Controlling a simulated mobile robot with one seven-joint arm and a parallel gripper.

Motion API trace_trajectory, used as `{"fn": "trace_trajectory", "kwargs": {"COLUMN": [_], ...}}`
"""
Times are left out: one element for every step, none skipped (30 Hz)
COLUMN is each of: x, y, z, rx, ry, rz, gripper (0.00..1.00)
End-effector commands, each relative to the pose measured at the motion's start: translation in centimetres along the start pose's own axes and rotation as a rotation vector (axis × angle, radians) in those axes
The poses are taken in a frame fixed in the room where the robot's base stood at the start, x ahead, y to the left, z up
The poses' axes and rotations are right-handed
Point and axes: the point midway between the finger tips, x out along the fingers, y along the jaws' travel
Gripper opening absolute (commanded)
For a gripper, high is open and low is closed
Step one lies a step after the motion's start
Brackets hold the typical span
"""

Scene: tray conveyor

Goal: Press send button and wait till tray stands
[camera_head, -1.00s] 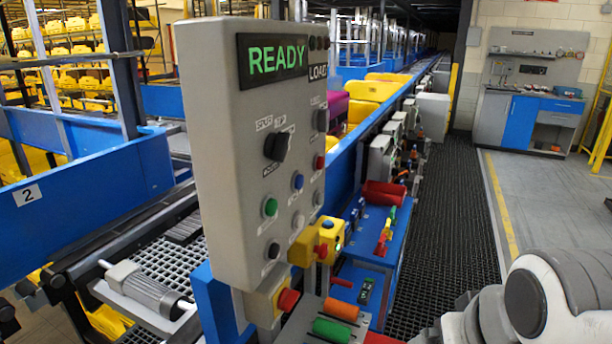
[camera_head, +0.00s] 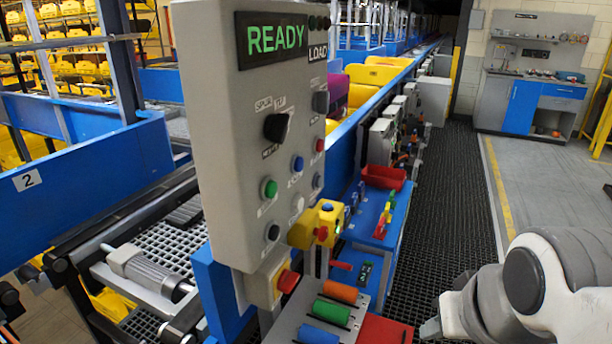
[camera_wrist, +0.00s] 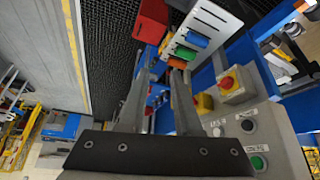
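The grey control panel (camera_head: 225,130) stands upright in the middle of the head view. Its display (camera_head: 275,40) reads READY in green, with LOAD beside it. A green button (camera_head: 269,188), a blue button (camera_head: 298,163), a white button (camera_head: 298,203) and a black button (camera_head: 272,232) are on its face; their labels are too small to read surely. In the wrist view the panel's lower part shows a green button (camera_wrist: 258,162) at the lower right. My gripper (camera_wrist: 160,62) has its two fingers apart with nothing held between them, left of the panel and not touching it. No tray is clearly identifiable.
A red emergency stop (camera_head: 288,281) juts from the panel's base, and a yellow box (camera_head: 317,225) juts from its side. Coloured cylinders (camera_head: 331,311) lie on a rack below. A blue conveyor with yellow bins (camera_head: 380,72) runs behind. The dark floor mat (camera_head: 455,190) is clear.

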Motion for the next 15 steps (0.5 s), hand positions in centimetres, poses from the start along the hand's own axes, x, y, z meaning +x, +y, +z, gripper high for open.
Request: {"fn": "trace_trajectory", "kwargs": {"x": [0.0, 0.0, 0.0, 0.0, 0.0, 0.0, 0.0, 0.0, 0.0, 0.0, 0.0, 0.0, 0.0, 0.0, 0.0], "y": [0.0, 0.0, 0.0, 0.0, 0.0, 0.0, 0.0, 0.0, 0.0, 0.0, 0.0, 0.0, 0.0, 0.0, 0.0], "z": [0.0, 0.0, 0.0, 0.0, 0.0, 0.0, 0.0, 0.0, 0.0, 0.0, 0.0, 0.0, 0.0, 0.0, 0.0], "rx": [0.0, 0.0, 0.0, 0.0, 0.0, 0.0, 0.0, 0.0, 0.0, 0.0, 0.0, 0.0, 0.0, 0.0, 0.0], "ry": [0.0, 0.0, 0.0, 0.0, 0.0, 0.0, 0.0, 0.0, 0.0, 0.0, 0.0, 0.0, 0.0, 0.0, 0.0], "rz": [0.0, 0.0, 0.0, 0.0, 0.0, 0.0, 0.0, 0.0, 0.0, 0.0, 0.0, 0.0, 0.0, 0.0, 0.0], "gripper": [0.22, 0.16, 0.09, 0.04, 0.0, 0.0, 0.0, 0.0, 0.0, 0.0, 0.0, 0.0, 0.0, 0.0, 0.0]}}
